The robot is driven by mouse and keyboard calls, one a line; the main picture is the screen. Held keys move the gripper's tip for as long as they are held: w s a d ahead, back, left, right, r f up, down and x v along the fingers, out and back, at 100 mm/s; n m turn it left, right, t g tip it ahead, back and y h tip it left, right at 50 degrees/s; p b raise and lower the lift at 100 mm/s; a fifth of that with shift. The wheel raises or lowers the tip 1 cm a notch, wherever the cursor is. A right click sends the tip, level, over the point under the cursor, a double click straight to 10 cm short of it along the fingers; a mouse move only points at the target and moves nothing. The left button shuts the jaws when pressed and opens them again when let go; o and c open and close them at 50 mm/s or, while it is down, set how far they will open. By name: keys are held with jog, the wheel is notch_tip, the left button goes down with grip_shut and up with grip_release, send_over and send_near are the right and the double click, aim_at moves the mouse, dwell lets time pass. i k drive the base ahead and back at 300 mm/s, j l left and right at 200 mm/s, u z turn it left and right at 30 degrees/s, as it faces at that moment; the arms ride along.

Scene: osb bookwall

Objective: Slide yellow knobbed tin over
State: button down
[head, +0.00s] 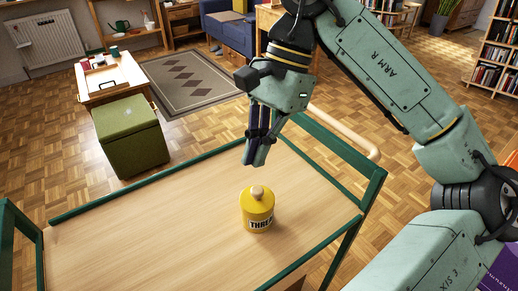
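The yellow tin (257,211) stands upright on the wooden table top (150,235), right of its middle. It has a pale round knob on its lid and a dark-lettered label, partly readable as "THREA". My gripper (257,158) points down above and behind the tin in the picture, apart from it. Its two fingers show close together, seen at a slant, and nothing is visible between them. I cannot tell how far apart they are.
A green raised frame (335,150) edges the table's back and sides. The table top left of the tin is clear. Beyond it are a green stool (130,138), a small white-topped table (110,78) with items, and a patterned rug (187,82).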

aim_at(253, 224)
jog(key=k, duration=1)
